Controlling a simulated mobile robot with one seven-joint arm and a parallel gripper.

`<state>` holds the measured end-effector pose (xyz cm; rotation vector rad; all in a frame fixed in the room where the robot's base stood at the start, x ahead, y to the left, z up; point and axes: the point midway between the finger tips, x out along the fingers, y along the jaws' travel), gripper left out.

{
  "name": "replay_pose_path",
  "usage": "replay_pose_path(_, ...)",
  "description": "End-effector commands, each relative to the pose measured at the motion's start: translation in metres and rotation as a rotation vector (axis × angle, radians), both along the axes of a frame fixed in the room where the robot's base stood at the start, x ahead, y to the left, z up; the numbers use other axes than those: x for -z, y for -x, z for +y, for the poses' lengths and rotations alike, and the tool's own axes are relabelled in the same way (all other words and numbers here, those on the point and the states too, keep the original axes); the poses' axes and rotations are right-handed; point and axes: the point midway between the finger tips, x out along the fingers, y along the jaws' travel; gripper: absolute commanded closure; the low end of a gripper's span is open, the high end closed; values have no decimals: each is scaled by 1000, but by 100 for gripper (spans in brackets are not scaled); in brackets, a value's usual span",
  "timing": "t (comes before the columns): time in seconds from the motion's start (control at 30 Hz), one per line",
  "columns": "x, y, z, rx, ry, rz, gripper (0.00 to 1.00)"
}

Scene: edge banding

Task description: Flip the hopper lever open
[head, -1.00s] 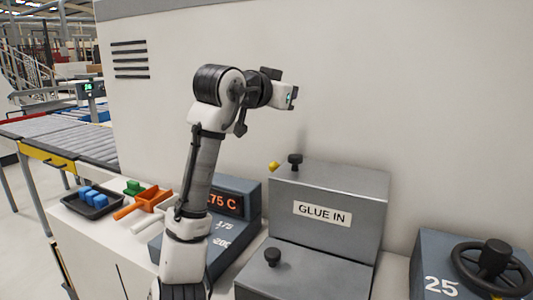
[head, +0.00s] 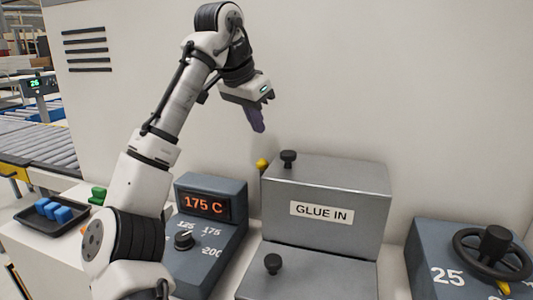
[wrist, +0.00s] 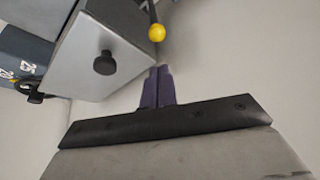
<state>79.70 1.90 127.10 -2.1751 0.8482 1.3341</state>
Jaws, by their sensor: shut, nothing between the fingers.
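The hopper is a grey metal box (head: 330,195) labelled GLUE IN, with a black knob (head: 288,158) on its top. A yellow ball (head: 262,163), the lever's end, shows at the box's left rear edge. In the wrist view the yellow ball (wrist: 156,33) sits on a dark rod beside the hopper (wrist: 100,55), beyond my fingertips. My gripper (head: 259,128) is shut and empty, pointing down above the lever, apart from it. Its purple fingers (wrist: 157,72) are together in the wrist view. Most of the lever's rod is hidden in the head view.
A temperature unit (head: 208,203) reading 175 C with a dial stands left of the hopper. A handwheel unit (head: 470,270) marked 25 stands at right. A black tray (head: 28,218) of blue blocks lies far left. The pale machine wall (head: 400,80) rises behind.

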Motion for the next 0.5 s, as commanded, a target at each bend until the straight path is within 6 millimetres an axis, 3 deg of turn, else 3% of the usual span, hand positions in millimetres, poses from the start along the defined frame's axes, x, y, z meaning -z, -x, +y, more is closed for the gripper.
replay_pose_path(0.23, 10, -4, -3, 2, 2, 0, 100)
replay_pose_path(0.5, 52, -20, -15, 0, 1, 1, 100)
